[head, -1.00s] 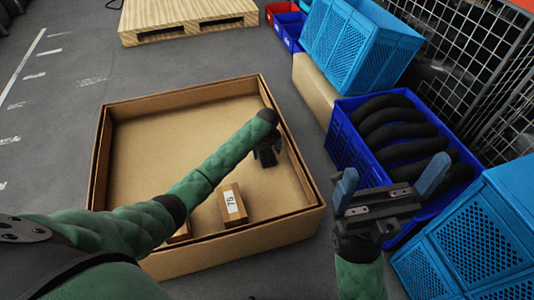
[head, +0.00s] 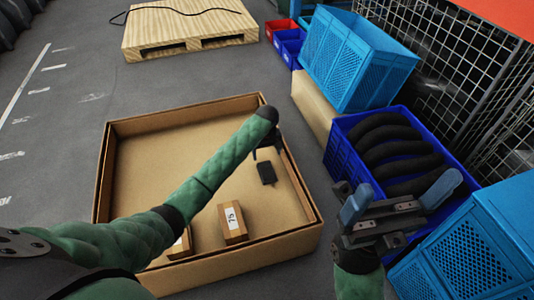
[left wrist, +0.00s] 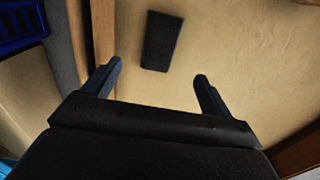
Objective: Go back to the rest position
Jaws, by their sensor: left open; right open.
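My left gripper (head: 268,146) is at the right side of the open cardboard box (head: 150,122), mostly hidden behind my own forearm in the head view. In the left wrist view its two fingers (left wrist: 158,86) are spread apart with nothing between them. A small black block (head: 267,173) lies on the box floor just past the fingertips, and it also shows in the left wrist view (left wrist: 162,40). My right gripper (head: 400,197) is open and empty, to the right of the box, in front of the blue crate of black hoses.
Small brown boxes (head: 233,226) lie near the box's front wall. A dark blue crate (head: 342,155) holds several black curved pieces. Light blue crates (head: 350,55) stand at the back and lower right (head: 480,245). A wooden pallet (head: 185,28) lies at the back. Grey floor is free on the left.

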